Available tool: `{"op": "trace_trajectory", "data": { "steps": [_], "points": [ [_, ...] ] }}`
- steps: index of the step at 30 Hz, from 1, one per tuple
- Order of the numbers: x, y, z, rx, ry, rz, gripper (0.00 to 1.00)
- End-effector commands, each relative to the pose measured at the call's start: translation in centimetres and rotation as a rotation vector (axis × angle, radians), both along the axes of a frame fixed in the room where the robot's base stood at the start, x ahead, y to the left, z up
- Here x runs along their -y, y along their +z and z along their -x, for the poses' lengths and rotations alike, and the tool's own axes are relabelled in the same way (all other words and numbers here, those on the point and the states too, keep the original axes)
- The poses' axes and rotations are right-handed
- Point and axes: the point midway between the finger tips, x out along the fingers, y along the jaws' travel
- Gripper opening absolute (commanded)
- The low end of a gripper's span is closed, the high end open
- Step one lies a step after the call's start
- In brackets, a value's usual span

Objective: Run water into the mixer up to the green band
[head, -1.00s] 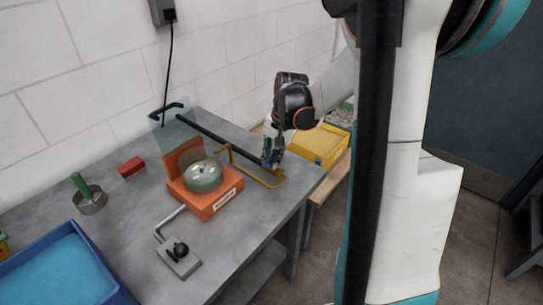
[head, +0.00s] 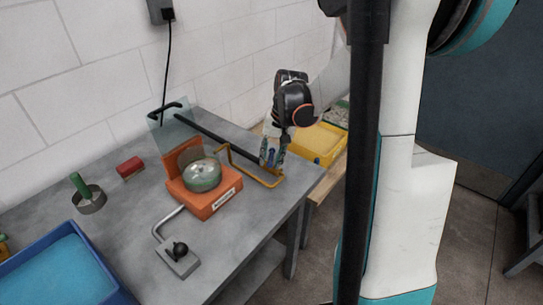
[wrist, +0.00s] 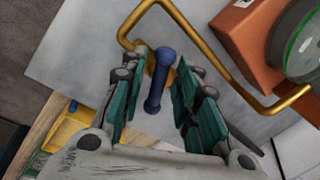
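The mixer (head: 218,198) is an orange base with a clear round bowl (head: 203,174) on it; the bowl holds greenish contents. In the wrist view a green band (wrist: 305,35) shows on the bowl's side at the right edge. I cannot tell the liquid level against it. A bent brass pipe (head: 236,165) stands to the right of the mixer, with a blue handle (wrist: 160,82) on it. My gripper (wrist: 163,88) is open, with its teal-padded fingers on both sides of the blue handle. In the head view my gripper (head: 271,156) partly hides the handle.
A grey block with a black knob (head: 180,250) and a bent grey pipe stands in front of the mixer. A red block (head: 130,168), a round tin (head: 91,200) and a blue tray (head: 25,268) are at left. A yellow bin (head: 331,142) is behind right.

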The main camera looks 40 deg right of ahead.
Motion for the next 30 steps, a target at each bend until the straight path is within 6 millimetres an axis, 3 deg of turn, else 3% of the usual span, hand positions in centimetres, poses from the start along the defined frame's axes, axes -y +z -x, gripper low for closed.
{"op": "trace_trajectory", "data": {
  "steps": [9, 13, 24, 30],
  "points": [
    [0.0, 0.1, 0.0, 0.0, 0.0, 0.0, 0.33],
    [0.1, 1.0, 0.1, 0.0, -0.001, 0.0, 0.33],
    [1.2, 7.9, 1.1, 0.0, -0.002, 0.0, 0.33],
    [1.6, 10.7, 1.4, 0.0, -0.001, 0.0, 0.33]
  ]
}}
